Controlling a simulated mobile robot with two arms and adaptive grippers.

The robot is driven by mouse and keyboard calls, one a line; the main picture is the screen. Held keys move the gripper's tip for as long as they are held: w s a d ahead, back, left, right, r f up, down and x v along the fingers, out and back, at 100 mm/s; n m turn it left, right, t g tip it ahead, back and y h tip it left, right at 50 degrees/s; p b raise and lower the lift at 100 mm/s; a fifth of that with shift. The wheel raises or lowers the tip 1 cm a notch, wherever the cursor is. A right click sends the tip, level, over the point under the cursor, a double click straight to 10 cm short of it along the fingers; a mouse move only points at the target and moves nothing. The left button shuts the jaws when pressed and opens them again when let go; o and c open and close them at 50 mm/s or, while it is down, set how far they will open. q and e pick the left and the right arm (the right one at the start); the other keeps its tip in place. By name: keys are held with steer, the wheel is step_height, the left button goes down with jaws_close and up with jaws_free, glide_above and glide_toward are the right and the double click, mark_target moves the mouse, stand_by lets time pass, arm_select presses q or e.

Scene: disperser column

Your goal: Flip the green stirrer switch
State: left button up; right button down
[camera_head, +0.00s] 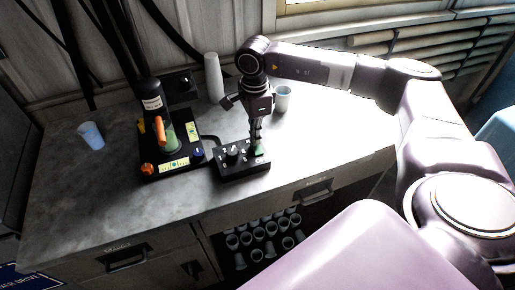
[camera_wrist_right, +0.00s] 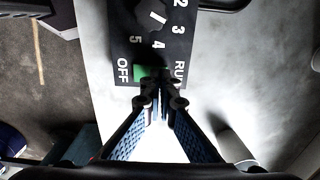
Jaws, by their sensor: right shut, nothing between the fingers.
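The black stirrer control box (camera_head: 243,170) sits near the front edge of the grey counter, with a dark dial (camera_head: 233,154) on top. The green switch (camera_head: 260,150) is at its right end. In the right wrist view the green switch (camera_wrist_right: 146,74) lies between the words OFF and RUN, its visible green on the OFF side; the rest is hidden by my fingertips. My right gripper (camera_head: 257,141) points down, shut and empty, with its tips right at the switch. In the wrist view the right gripper (camera_wrist_right: 163,84) covers the RUN side; I cannot tell whether it touches.
The disperser's black base (camera_head: 172,162), with an orange knob (camera_head: 147,169), stands just left of the box. A pale cup (camera_head: 282,98) and white stacked cups (camera_head: 213,76) stand behind. A bluish cup (camera_head: 92,135) is at the left. The counter's front left is clear.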

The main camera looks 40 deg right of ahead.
steer(key=shift+f+b, duration=0.3)
steer(key=shift+f, duration=0.15)
steer(key=shift+r, duration=0.15)
steer(key=shift+r+p, duration=2.05)
steer(key=shift+r, duration=1.4)
